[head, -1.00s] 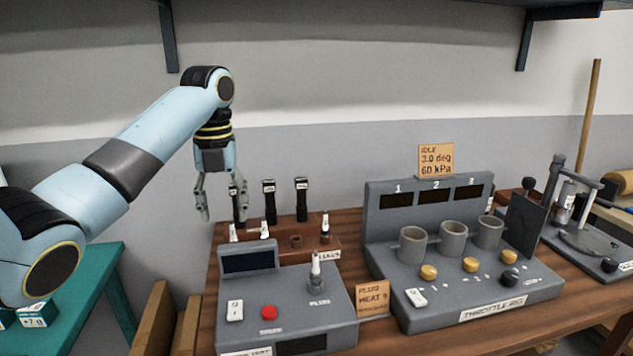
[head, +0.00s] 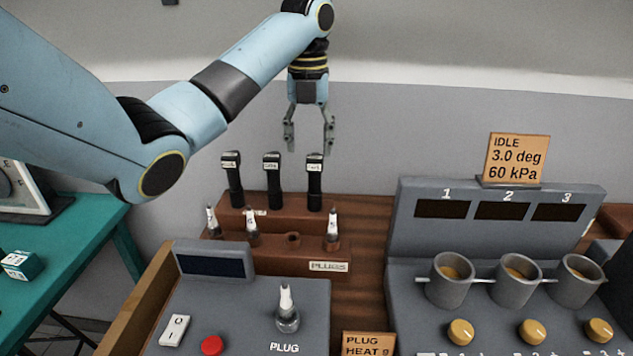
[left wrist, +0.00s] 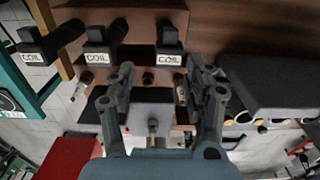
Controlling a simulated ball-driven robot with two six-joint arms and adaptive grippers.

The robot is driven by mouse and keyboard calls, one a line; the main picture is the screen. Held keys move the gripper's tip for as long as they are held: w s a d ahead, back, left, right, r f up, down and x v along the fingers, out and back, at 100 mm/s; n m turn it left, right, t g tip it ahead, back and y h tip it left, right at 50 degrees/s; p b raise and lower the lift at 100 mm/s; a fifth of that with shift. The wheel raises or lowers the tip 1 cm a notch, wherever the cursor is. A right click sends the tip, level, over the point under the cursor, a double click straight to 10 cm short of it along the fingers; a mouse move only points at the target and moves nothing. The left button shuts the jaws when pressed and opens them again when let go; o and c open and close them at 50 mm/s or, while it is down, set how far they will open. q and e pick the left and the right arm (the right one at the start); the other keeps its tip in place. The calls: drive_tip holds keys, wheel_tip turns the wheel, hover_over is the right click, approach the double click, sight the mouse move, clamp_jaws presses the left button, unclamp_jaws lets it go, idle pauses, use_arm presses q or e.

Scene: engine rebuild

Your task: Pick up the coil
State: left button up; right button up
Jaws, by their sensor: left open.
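Three black coils with white labels stand upright in a row on the brown wooden rack: the left coil (head: 233,180), the middle coil (head: 272,182) and the right coil (head: 314,183). In the left wrist view their tops read COIL: one at the left (left wrist: 50,42), one in the middle (left wrist: 101,45) and one at the right (left wrist: 168,45). My left gripper (head: 309,146) is open and empty, pointing down above and near the right coil. Its fingers (left wrist: 162,85) also show in the left wrist view, apart from the coils. My right gripper is out of view.
Spark plugs stand on the rack's lower step (head: 285,243), marked PLUGS. A grey plug tester (head: 250,310) with a red button is in front. The grey throttle rig (head: 420,235) with three cups stands at the right. A teal table (head: 80,240) is at the left.

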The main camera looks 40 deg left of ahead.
sight(315, 157)
use_arm(q)
drive_tip(key=f, duration=0.2)
drive_tip(key=w+f, duration=0.1)
drive_tip(key=shift+w+d+f, duration=0.1)
drive_tip(key=shift+d+f, duration=0.15)
wheel_tip(315, 157, down, 3)
drive_tip(key=shift+r+p, duration=0.1)
drive_tip(key=shift+p, duration=0.4)
wheel_tip(315, 157, down, 2)
drive_tip(key=shift+f, duration=0.4)
drive_tip(key=shift+c, duration=0.8)
drive_tip(key=c, duration=0.5)
clamp_jaws()
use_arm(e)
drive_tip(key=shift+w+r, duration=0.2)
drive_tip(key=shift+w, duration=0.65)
